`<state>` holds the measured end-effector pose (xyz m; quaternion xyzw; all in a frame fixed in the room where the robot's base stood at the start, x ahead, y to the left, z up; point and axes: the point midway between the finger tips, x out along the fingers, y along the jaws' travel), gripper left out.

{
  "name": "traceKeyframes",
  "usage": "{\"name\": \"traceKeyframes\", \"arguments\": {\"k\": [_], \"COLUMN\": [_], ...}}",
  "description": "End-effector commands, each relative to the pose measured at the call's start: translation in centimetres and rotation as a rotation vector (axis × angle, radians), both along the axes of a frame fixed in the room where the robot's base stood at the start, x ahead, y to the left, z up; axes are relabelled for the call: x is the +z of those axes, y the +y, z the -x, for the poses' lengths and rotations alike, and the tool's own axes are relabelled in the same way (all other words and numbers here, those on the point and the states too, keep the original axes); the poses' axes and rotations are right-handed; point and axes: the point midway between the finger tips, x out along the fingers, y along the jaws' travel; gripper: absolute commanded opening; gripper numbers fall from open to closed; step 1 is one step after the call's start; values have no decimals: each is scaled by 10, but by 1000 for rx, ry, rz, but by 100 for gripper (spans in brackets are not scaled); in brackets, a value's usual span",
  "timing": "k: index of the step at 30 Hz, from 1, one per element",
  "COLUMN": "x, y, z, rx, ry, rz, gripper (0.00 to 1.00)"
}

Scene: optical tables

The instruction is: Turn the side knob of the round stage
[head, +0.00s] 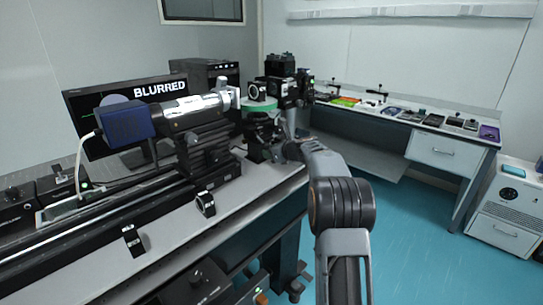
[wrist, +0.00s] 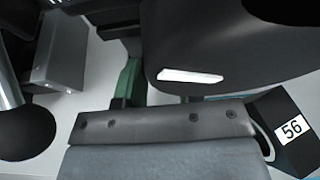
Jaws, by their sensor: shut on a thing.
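The round stage (head: 260,133) is a dark mount near the right end of the left optical table, with a green disc (head: 260,105) above it. My gripper (head: 284,142) reaches in from the right and is at the stage's right side, shut on its side knob. The knob is hidden by the gripper in the head view. In the wrist view a large dark rounded body (wrist: 230,45) fills the top, close to my gripper. The fingertips and the knob cannot be made out clearly there.
A blue camera (head: 125,122) with a silver tube stands on a rail left of the stage. A monitor (head: 85,105) behind it reads "BLURRED". A label "56" (wrist: 291,129) shows in the wrist view.

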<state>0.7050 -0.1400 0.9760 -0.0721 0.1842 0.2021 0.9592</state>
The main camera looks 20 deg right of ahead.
Motion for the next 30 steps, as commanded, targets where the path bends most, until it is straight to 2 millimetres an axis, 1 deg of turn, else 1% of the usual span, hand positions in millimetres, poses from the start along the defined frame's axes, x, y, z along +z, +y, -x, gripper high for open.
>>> {"name": "traceKeyframes", "arguments": {"k": [2, 18, 24, 30], "x": [-5, -8, -7, -6], "y": [1, 3, 3, 3], "z": [0, 1, 1, 1], "rx": [0, 0, 0, -1], "ry": [-31, -244, -308, -355], "rz": [63, 527, 668, 774], "gripper": [10, 10, 10, 10]}}
